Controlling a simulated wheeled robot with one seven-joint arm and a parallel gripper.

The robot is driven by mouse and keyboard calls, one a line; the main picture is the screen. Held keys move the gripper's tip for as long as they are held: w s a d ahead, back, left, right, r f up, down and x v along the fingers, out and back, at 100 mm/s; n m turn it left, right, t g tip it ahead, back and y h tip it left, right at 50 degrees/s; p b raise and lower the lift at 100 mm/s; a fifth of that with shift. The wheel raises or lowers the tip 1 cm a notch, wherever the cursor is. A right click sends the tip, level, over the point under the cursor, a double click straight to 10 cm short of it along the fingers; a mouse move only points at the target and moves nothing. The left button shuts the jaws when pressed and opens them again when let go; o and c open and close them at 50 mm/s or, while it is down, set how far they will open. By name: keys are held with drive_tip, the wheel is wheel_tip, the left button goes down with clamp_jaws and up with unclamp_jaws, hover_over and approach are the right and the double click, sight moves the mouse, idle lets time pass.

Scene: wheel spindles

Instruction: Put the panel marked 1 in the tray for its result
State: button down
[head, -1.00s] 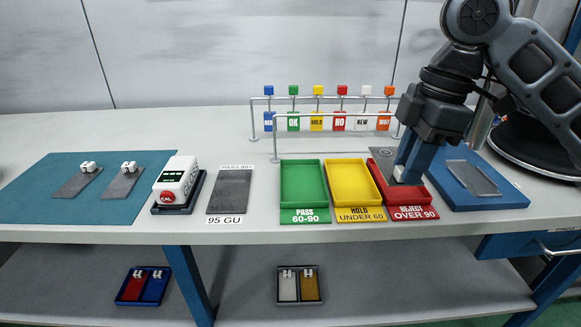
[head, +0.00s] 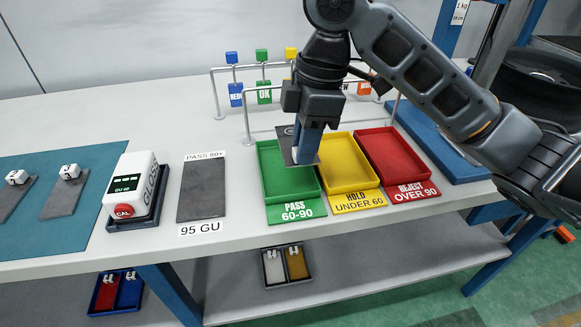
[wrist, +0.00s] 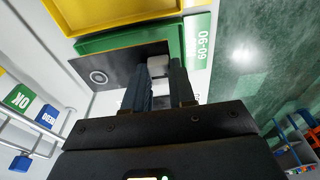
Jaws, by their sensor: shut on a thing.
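My gripper (head: 306,158) is shut on a white block (wrist: 159,63) on a dark grey panel (wrist: 122,67), which also shows in the head view (head: 284,142). The panel has a round mark at one end; its number cannot be read. It hangs over the right side of the green tray (head: 263,176), labelled PASS 60-90, near the yellow tray. Whether it touches a rim I cannot tell. The yellow tray (head: 372,172) reads HOLD UNDER 60. The red tray (head: 428,168) reads REJECT OVER 90. The visible tray floors look empty.
A white meter (head: 130,182) with a red CAL button and a grey reference plate (head: 202,190) marked 95 GU stand left of the trays. Two tabbed panels lie on the teal mat (head: 85,220). A rail with hanging tags (head: 264,95) stands behind the trays.

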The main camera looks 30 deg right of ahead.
sight(293, 160)
drive_tip(key=shift+w+a+f, duration=0.15)
drive_tip(key=shift+a+f, duration=0.2)
drive_tip(key=shift+a, duration=0.2)
drive_tip(key=shift+w+a+f, duration=0.1)
drive_tip(key=shift+a+f, duration=0.25)
drive_tip(key=shift+a, duration=0.2)
drive_tip(key=shift+f, duration=1.95)
drive_tip(key=shift+f, duration=0.1)
drive_tip(key=c, duration=1.2)
unclamp_jaws()
drive_tip(key=r, duration=0.4)
drive_tip(key=d+r, duration=0.1)
drive_tip(key=r, duration=0.3)
drive_tip(key=r+p, duration=0.1)
drive_tip(key=r, duration=0.3)
drive_tip(key=shift+s+d, duration=0.35)
